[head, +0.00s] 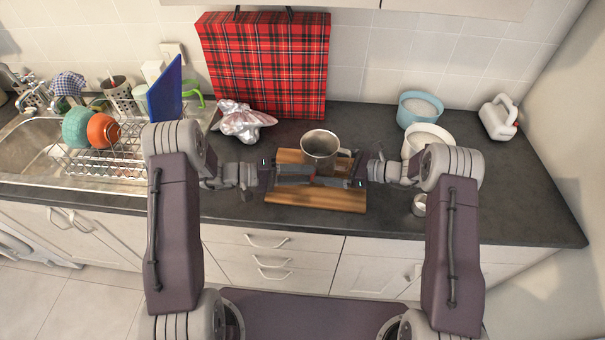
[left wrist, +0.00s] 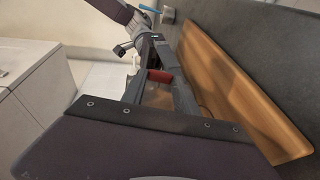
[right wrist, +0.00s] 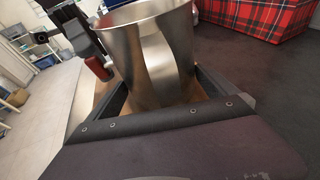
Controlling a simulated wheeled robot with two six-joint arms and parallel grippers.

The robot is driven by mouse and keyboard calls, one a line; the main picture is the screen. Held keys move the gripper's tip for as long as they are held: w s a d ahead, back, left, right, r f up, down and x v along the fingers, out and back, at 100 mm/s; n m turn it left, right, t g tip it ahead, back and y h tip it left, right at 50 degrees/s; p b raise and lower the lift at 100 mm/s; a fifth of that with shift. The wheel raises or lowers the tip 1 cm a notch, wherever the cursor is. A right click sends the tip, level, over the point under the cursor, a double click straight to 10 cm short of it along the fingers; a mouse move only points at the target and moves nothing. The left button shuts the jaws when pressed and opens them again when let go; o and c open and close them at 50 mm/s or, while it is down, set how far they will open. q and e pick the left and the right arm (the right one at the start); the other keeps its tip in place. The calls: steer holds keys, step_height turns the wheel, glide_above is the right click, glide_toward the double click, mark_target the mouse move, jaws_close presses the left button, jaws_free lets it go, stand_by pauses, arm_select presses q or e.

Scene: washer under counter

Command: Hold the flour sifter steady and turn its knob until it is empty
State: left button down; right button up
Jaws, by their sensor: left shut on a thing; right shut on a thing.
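The flour sifter (head: 320,143) is a metal cup, upright over a wooden board (head: 318,199) on the counter. Its inside looks dark from above. My right gripper (head: 341,182) is shut on the sifter; the right wrist view shows the metal body (right wrist: 150,45) between its fingers. The part gripped is hard to see. My left gripper (head: 297,175) is shut on the red knob (left wrist: 160,76) at the sifter's lower front. The knob also shows in the right wrist view (right wrist: 101,68). The sifter's underside and any flour are hidden.
A blue bowl (head: 408,120) with white contents and a white bowl (head: 409,150) stand at right. A small metal cup (head: 419,209) is near my right arm. A bag (head: 240,124) and a plaid box (head: 265,65) stand behind. A dish rack (head: 100,168) is left.

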stand_by(0.4)
arm_select(q)
steer(key=c, duration=0.9)
jaws_free()
steer(key=v, duration=1.2)
steer(key=shift+f, duration=0.15)
